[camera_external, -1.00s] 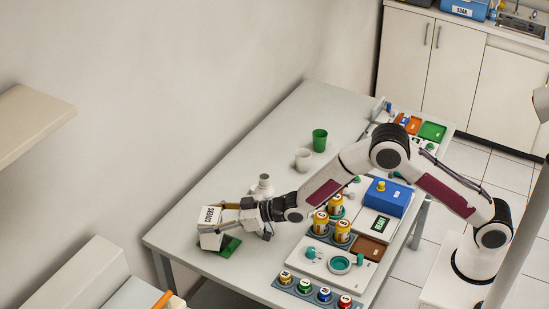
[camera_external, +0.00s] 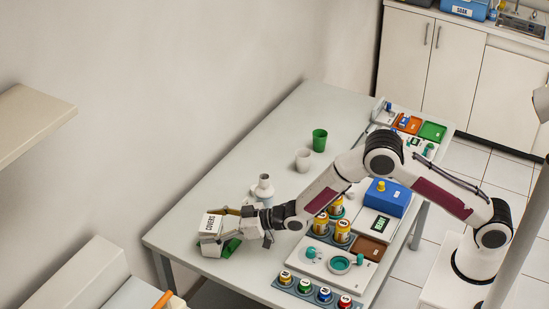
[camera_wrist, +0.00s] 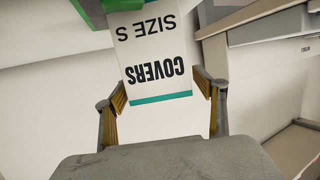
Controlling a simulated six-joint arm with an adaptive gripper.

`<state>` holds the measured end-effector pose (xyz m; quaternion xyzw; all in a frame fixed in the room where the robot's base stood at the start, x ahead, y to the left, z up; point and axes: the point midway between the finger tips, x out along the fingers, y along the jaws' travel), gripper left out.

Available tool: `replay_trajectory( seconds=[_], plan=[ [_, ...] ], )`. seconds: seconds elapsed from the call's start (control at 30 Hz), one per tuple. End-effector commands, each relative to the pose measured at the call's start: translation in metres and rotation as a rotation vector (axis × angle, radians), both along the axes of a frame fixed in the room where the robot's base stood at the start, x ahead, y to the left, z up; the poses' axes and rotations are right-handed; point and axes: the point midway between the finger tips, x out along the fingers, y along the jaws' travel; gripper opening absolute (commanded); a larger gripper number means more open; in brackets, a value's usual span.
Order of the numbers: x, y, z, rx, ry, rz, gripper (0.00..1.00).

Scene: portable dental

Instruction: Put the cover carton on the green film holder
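The cover carton (camera_external: 211,233) is a white box with black "COVERS" lettering and a teal stripe; its labelled face also shows in the wrist view (camera_wrist: 156,62). My gripper (camera_external: 236,228) has its fingers on either side of the carton, and in the wrist view both fingers (camera_wrist: 163,98) flank the carton near its edge. The green film holder (camera_external: 231,248) lies flat on the table at the near left end, partly hidden by the carton and gripper. The carton is low over or against it; contact cannot be told. In the wrist view a green strip (camera_wrist: 75,38) shows beyond the carton.
A white bottle (camera_external: 264,190) stands just behind my gripper. A white cup (camera_external: 303,160) and a green cup (camera_external: 320,140) are farther back. Amber jars (camera_external: 321,222), a blue box (camera_external: 389,197) and coloured-lid jars (camera_external: 305,287) are to the right. The table's middle is clear.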

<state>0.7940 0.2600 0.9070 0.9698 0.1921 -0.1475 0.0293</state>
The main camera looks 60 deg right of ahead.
Motion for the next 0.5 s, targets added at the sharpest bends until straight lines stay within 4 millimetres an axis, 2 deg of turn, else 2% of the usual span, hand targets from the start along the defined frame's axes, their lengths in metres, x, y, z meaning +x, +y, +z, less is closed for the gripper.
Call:
replay_trajectory(
  seconds=[0.5],
  plan=[
    [-0.0041,-0.0018,0.0051,0.000,-0.001,0.000,0.70]
  ],
)
